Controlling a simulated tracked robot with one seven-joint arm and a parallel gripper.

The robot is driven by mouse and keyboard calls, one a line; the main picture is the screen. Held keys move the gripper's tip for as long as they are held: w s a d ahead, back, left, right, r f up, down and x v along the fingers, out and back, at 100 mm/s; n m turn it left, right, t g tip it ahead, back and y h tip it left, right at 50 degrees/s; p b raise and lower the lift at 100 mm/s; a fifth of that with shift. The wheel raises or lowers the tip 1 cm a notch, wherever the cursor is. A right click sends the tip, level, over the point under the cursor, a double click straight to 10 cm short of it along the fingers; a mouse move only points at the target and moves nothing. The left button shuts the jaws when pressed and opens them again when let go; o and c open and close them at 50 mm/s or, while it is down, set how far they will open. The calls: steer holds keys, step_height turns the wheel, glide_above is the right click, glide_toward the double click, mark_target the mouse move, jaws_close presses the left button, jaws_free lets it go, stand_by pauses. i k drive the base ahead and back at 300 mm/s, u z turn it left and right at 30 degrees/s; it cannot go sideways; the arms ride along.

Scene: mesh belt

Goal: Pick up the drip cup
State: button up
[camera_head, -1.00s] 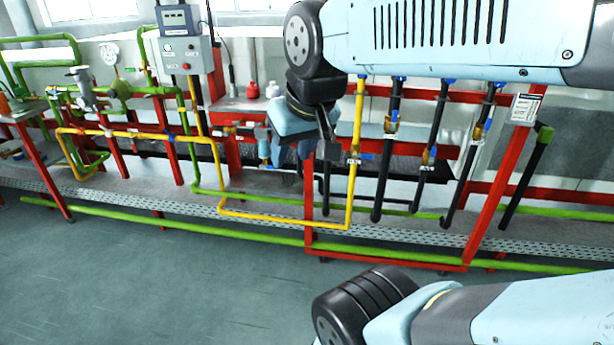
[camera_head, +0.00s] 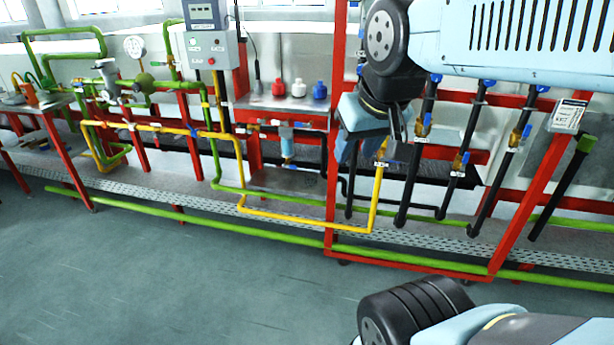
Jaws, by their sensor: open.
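I cannot pick out the drip cup with certainty in the head view. My gripper (camera_head: 372,140) hangs from the arm at the upper middle right, in front of the red frame and the pipes. It is open, and I see nothing held in it. The fingertips are small and partly lost against the pipes behind. A light-blue filter bowl (camera_head: 287,140) hangs on the pipework left of my gripper, apart from it.
Yellow (camera_head: 300,222) and green pipes run low along the perforated walkway (camera_head: 140,202). The floor (camera_head: 170,270) in front is clear.

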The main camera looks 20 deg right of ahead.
mark_target(311, 179)
steer(key=z, duration=0.05)
steer(key=i, duration=0.95)
steer(key=u, duration=0.1)
